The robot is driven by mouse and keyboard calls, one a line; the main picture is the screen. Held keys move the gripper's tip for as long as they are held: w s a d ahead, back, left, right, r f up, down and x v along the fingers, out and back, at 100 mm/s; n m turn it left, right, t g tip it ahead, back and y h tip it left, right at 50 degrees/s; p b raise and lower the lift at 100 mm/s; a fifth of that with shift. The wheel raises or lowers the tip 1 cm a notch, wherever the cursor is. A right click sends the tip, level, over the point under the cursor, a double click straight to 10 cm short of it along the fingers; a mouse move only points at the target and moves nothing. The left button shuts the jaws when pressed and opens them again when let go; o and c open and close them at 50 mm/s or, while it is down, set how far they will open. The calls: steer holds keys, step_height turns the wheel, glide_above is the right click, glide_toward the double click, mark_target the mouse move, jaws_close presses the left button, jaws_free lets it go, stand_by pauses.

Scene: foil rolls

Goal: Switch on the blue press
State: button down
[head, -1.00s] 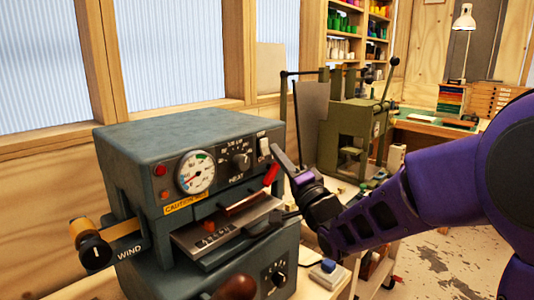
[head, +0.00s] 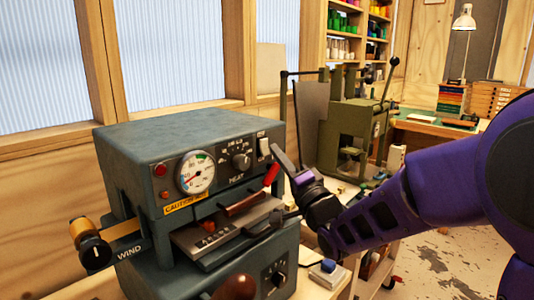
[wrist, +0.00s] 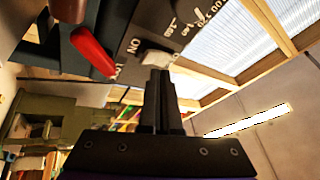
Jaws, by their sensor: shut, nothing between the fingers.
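The blue press (head: 180,140) is a blue-grey machine at the left of the head view, with a round gauge (head: 195,171) and a heat knob (head: 241,160). Its white rocker switch (head: 264,147) is at the upper right of the front panel. In the wrist view the switch (wrist: 152,56) shows beside the word ON. My gripper (head: 276,150) is shut and empty, with its fingertips right at the switch. In the wrist view its fingers (wrist: 158,76) overlap the switch's near edge; I cannot tell whether they touch. The switch's tilt is unclear.
A red lever (head: 271,174) sticks out just below my gripper and also shows in the wrist view (wrist: 92,50). A green machine (head: 350,130) with a long handle stands behind my arm. A small blue-topped block (head: 328,268) lies on the bench in front.

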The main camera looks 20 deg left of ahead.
steer(key=shift+a+f, duration=0.1)
stand_by(0.3)
steer(key=shift+w+a+b, duration=0.2)
steer(key=shift+a+b, duration=0.05)
steer(key=shift+b, duration=0.2)
steer(key=shift+w+a+f, duration=0.1)
steer(key=shift+a+f, duration=0.1)
steer(key=shift+a, duration=0.1)
stand_by(0.4)
stand_by(0.4)
steer(key=shift+s+d+r, duration=0.15)
steer(key=shift+d, duration=0.2)
steer(key=shift+s+d+r, duration=0.15)
steer(key=shift+d, duration=0.2)
steer(key=shift+s+d+r, duration=0.3)
steer(key=shift+d, duration=0.4)
steer(key=shift+s+d+r, duration=0.3)
steer(key=shift+d, duration=0.45)
steer(key=shift+s+d+r, duration=0.3)
steer(key=shift+d, duration=0.4)
